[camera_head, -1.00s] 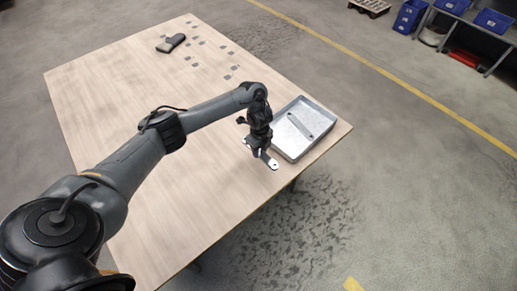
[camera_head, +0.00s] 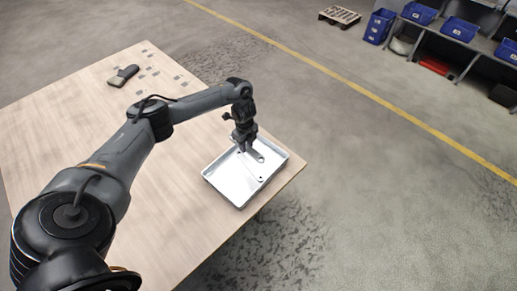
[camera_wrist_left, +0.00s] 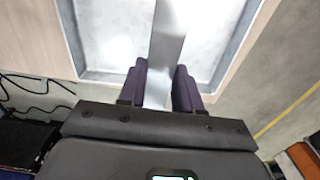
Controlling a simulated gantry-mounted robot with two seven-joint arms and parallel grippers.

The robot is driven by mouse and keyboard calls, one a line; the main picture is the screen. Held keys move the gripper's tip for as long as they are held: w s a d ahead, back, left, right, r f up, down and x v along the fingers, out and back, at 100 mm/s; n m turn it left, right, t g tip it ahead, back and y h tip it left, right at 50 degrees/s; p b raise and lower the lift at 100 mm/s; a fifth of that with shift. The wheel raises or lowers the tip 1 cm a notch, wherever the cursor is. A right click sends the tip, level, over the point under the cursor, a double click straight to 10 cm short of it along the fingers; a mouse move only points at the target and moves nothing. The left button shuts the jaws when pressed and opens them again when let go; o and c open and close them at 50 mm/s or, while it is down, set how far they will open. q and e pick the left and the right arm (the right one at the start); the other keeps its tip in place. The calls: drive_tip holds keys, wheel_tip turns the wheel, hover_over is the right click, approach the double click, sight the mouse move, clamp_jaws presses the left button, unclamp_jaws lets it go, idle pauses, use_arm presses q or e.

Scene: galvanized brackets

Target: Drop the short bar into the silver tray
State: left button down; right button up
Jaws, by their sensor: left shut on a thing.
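The silver tray (camera_head: 212,180) is a shallow rectangular metal pan near the table's right corner. My left gripper (camera_head: 245,149) is over the tray's far part, pointing down. It is shut on a short silver bar (camera_head: 260,157), whose holed end sticks out to the right. In the left wrist view, the gripper's two purple fingers (camera_wrist_left: 160,88) hold the bar (camera_wrist_left: 167,45), with the tray (camera_wrist_left: 101,76) beneath. Another flat bar with a hole lies on the tray floor, partly hidden by the gripper. The gap between held bar and tray is hard to judge. My right gripper is out of view.
The wooden table (camera_head: 75,120) is mostly bare. A dark object (camera_head: 123,75) and several small grey pieces (camera_head: 153,72) lie at its far end. Shelves with blue bins (camera_head: 459,30) stand far off across the floor.

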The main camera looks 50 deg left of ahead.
use_arm(q)
drive_tip(key=shift+s+a+r, duration=0.35)
drive_tip(key=shift+s+a, duration=0.1)
drive_tip(key=shift+a, duration=0.3)
drive_tip(key=shift+s+d+f+b, duration=0.1)
drive_tip(key=shift+s+f+b, duration=0.25)
drive_tip(key=shift+f+b, duration=0.25)
drive_tip(key=shift+w+f, duration=0.15)
drive_tip(key=shift+f, duration=0.25)
wheel_tip(320, 180, down, 4)
drive_tip(key=b, duration=0.4)
drive_tip(key=shift+r, duration=0.1)
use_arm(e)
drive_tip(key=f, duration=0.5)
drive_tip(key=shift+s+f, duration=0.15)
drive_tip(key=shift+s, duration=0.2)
use_arm(q)
drive_tip(key=c, duration=0.7)
unclamp_jaws()
wheel_tip(320, 180, up, 10)
drive_tip(key=p, duration=0.3)
drive_tip(key=shift+r+p, duration=0.35)
drive_tip(key=shift+r, duration=0.1)
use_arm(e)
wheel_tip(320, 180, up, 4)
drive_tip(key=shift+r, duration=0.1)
